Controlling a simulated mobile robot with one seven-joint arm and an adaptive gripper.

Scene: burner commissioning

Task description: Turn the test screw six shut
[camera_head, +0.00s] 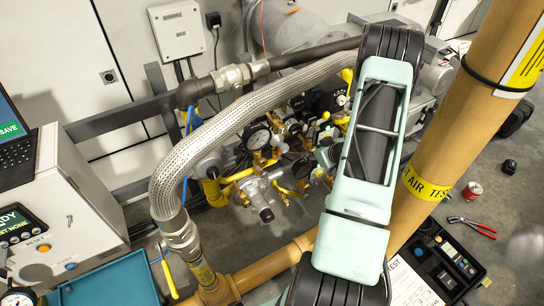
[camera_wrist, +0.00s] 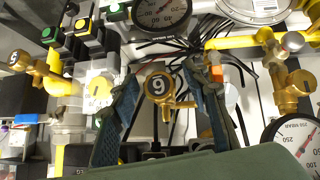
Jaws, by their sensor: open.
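In the wrist view my gripper (camera_wrist: 163,80) is open, with one finger on each side of a small brass fitting with a round black number disc (camera_wrist: 158,85). The disc reads as 9 in this picture, but lettering nearby is upside down, so it may be a 6. A brass side arm (camera_wrist: 180,104) sticks out to the right below it. Whether the fingers touch the brass I cannot tell. A second brass fitting with a like disc (camera_wrist: 14,58) is at the far left. In the head view my arm hides much of the fittings.
A yellow pipe (camera_wrist: 232,42), black cables and pressure gauges (camera_wrist: 160,10) crowd the gripper. In the head view a braided hose (camera_head: 245,115) arches over the brass and yellow valves (camera_head: 260,180). A thick tan pipe (camera_head: 465,110) stands right, and red pliers (camera_head: 472,227) lie on the floor.

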